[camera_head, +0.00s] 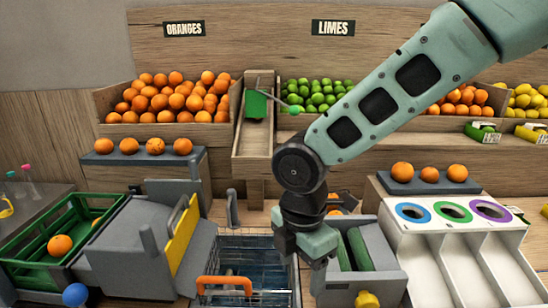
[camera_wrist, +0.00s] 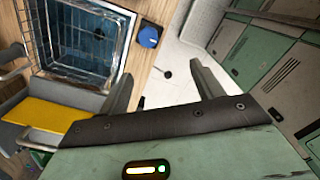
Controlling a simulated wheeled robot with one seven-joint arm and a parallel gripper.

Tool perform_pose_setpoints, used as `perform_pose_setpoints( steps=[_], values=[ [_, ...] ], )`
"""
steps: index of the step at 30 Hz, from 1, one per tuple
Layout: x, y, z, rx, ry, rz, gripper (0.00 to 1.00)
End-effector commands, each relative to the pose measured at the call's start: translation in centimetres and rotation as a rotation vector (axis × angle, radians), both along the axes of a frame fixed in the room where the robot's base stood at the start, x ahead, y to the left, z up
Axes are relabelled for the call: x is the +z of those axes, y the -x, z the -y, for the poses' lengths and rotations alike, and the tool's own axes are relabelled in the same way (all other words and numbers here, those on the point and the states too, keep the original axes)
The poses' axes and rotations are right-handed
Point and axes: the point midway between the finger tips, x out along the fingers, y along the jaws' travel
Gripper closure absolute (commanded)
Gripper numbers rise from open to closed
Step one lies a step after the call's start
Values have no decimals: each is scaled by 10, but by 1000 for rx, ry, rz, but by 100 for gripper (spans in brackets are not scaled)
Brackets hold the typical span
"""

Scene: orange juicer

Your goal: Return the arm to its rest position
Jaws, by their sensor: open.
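My arm reaches in from the upper right of the head view, bends at a dark elbow-like joint and hangs down at the centre. My gripper (camera_head: 312,262) is at its lower end, over the gap between the wire basket (camera_head: 250,241) and the grey machine with green rollers (camera_head: 372,262). In the wrist view my gripper (camera_wrist: 166,66) shows two grey fingers spread apart with nothing between them. Pale floor shows beyond them. The fingertips are hard to make out in the head view.
The wire basket with an orange handle (camera_head: 224,285) is close on the left. A grey machine with a yellow panel (camera_head: 182,235) and a green crate (camera_head: 62,240) stand further left. A white three-hole sorter (camera_head: 455,255) is on the right. Fruit bins line the back.

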Motion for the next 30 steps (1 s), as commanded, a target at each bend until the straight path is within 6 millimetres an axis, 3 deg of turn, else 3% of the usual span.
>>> perform_pose_setpoints(
  steps=[9,15,20,30],
  values=[
    [34,108,61,-949,0,11,34],
    [39,146,84,-1368,-39,-12,34],
    [40,154,89,-1472,-50,-24,34],
    [40,153,89,-1472,-49,-25,34]
  ],
)
